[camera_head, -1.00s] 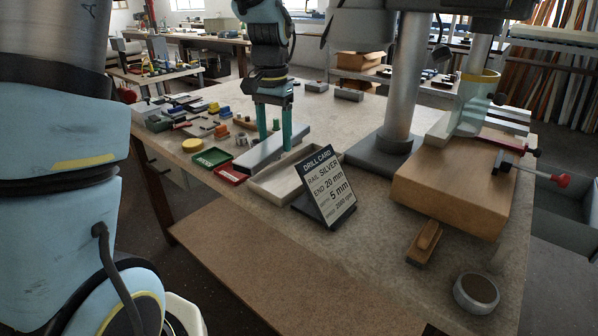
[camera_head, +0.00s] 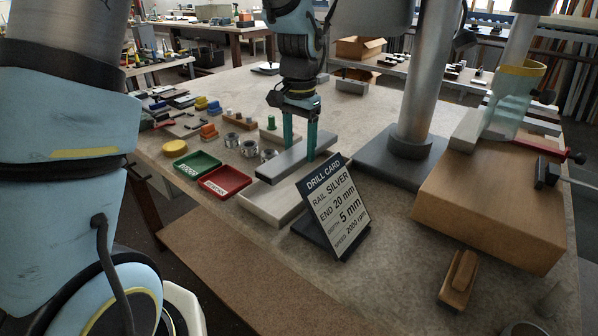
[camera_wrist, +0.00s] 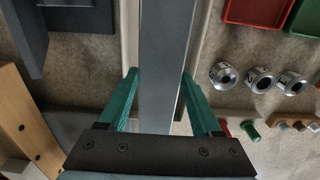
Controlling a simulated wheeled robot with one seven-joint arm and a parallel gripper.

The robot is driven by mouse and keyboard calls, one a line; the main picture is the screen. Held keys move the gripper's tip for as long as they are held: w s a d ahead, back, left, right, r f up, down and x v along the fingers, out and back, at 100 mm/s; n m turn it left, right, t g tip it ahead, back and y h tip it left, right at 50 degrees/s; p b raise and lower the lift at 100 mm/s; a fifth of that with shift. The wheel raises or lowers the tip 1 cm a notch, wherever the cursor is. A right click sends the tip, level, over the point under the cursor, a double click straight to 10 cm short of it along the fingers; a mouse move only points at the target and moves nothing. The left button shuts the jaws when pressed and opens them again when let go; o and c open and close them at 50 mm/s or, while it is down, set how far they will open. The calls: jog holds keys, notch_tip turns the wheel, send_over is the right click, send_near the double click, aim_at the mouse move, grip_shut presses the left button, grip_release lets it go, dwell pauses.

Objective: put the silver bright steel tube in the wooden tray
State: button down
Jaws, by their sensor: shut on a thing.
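A long, straight, silver-grey steel tube (camera_head: 288,160) is in my gripper (camera_head: 299,143). In the wrist view the tube (camera_wrist: 163,70) runs straight up the picture between the two green fingers (camera_wrist: 160,103), which are shut on its sides. A long, shallow, pale tray (camera_head: 262,209) lies on the bench just beneath the tube. In the wrist view the tray's pale rims (camera_wrist: 129,35) show on both sides of the tube, roughly parallel to it. In the head view the tube appears above the tray and hides part of it. The exact height gap is hard to tell.
A drill card on a dark stand (camera_head: 335,208) stands close to the tray's right. Green (camera_head: 196,165) and red (camera_head: 225,181) trays and metal rings (camera_head: 249,148) lie to the left. A drill column (camera_head: 418,90) and a wooden block (camera_head: 495,205) stand to the right.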

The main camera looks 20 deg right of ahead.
aim_at(299, 151)
jog(key=shift+f+p, duration=0.6)
jog(key=shift+f, duration=2.75)
jog(key=shift+f, duration=0.1)
jog(key=shift+c, duration=0.3)
grip_release()
notch_tip(299, 151, up, 12)
jog(key=shift+r+b, duration=0.1)
jog(key=shift+b, duration=0.85)
jog(key=s+a+f+n, duration=0.2)
jog(key=a+n, duration=0.3)
jog(key=a, duration=1)
jog(key=s+a+f+n+t, duration=0.1)
jog(key=a+n, duration=0.5)
jog(key=a, duration=0.9)
notch_tip(299, 151, down, 2)
jog(key=shift+s+f+t, duration=0.2)
jog(key=shift+s+t, duration=0.1)
jog(key=shift+s, duration=0.2)
jog(key=shift+a, duration=0.1)
